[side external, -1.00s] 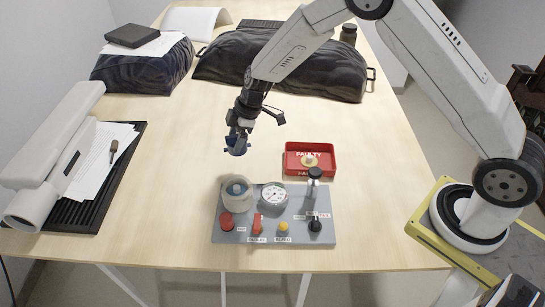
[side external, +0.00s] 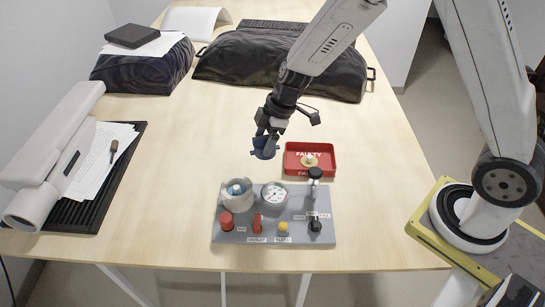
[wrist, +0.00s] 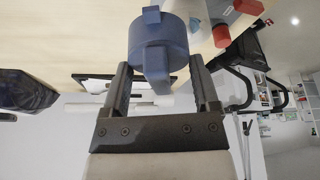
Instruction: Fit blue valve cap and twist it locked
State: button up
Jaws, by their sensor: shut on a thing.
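My gripper (side external: 265,140) is shut on the blue valve cap (side external: 264,152). It holds the cap in the air above the table, behind the grey panel and left of the red tray. In the wrist view the cap (wrist: 158,38) is gripped by its raised tab between the two fingers (wrist: 163,90), with its round body beyond the fingertips. On the grey panel (side external: 270,234), a pale round housing (side external: 224,190) with a blue centre (side external: 237,187) stands at the back left. The cap is apart from this housing.
The panel also carries a dial gauge (side external: 274,194), a red mushroom button (side external: 226,221), a red switch (side external: 257,223), a yellow button (side external: 283,227) and a black knob (side external: 315,225). The red FAULTY tray (side external: 291,172) holds a pale round part (side external: 309,160). The table's middle is clear.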

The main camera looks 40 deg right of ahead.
dwell(0.7)
jog(key=a+r+m+t+h, duration=0.1)
jog(key=a+m, duration=0.2)
jog(key=a, duration=0.6)
jog(key=shift+w+a+m, duration=0.2)
jog(key=shift+a+m, duration=0.1)
jog(key=shift+f, duration=0.2)
jog(key=shift+f, duration=2.2)
jog(key=shift+f, duration=1.75)
dwell(1.9)
